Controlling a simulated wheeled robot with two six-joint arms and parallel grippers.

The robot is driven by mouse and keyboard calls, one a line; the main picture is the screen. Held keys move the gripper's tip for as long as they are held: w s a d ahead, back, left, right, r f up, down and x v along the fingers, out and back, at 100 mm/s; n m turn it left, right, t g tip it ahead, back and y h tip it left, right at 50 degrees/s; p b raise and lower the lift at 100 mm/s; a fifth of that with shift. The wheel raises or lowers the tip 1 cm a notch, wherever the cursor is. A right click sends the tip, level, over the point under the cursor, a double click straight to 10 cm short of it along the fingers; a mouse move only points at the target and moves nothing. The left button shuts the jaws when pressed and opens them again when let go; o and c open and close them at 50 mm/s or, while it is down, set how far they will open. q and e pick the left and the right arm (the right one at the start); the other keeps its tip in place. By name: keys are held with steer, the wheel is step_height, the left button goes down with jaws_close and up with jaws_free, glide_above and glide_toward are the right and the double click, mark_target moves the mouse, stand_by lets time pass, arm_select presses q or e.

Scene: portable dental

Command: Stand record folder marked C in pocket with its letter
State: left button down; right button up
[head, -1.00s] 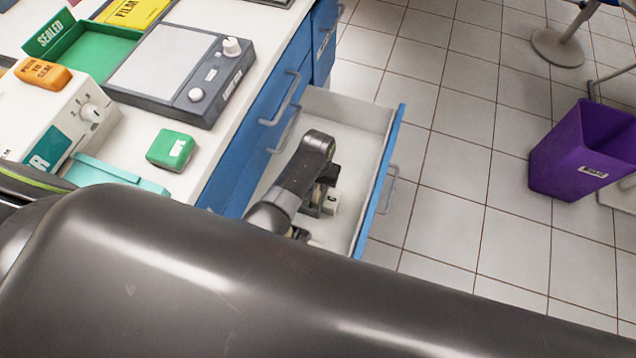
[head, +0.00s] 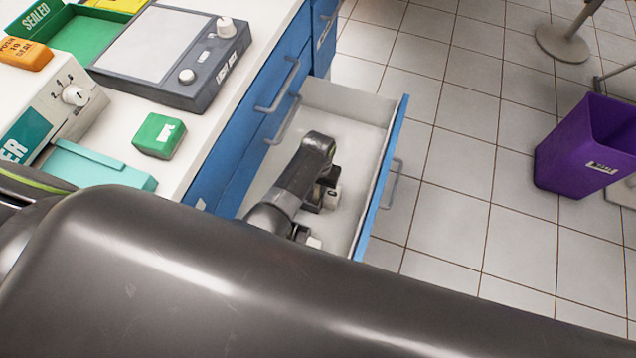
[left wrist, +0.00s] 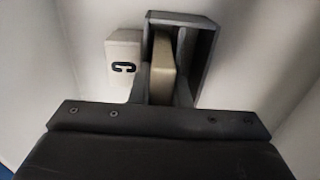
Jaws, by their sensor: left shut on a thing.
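My left gripper (head: 322,190) is down inside the open drawer (head: 345,105). In the left wrist view its dark fingers (left wrist: 165,70) are shut on a thin beige upright piece (left wrist: 162,62), which looks like the record folder. In the head view a small white part with a dark mark (head: 331,199) shows beside the gripper. The pocket cannot be made out. My right gripper is not in view.
The white counter (head: 110,140) at left holds a green block (head: 158,136), a grey scale-like device (head: 165,50), a green tray (head: 80,38) and a teal piece (head: 95,168). A purple bin (head: 575,150) stands on the tiled floor at right. My own dark arm hides the foreground.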

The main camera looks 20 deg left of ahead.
arm_select(q)
steer(key=shift+p, duration=0.35)
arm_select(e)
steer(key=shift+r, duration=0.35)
arm_select(q)
steer(key=shift+s+f, duration=0.1)
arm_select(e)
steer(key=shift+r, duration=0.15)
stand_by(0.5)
arm_select(q)
steer(key=shift+f, duration=0.1)
steer(key=c, duration=1.3)
jaws_free()
steer(key=shift+s, duration=0.2)
step_height(320, 180, up, 18)
steer(key=p, duration=0.5)
steer(key=shift+f, duration=0.15)
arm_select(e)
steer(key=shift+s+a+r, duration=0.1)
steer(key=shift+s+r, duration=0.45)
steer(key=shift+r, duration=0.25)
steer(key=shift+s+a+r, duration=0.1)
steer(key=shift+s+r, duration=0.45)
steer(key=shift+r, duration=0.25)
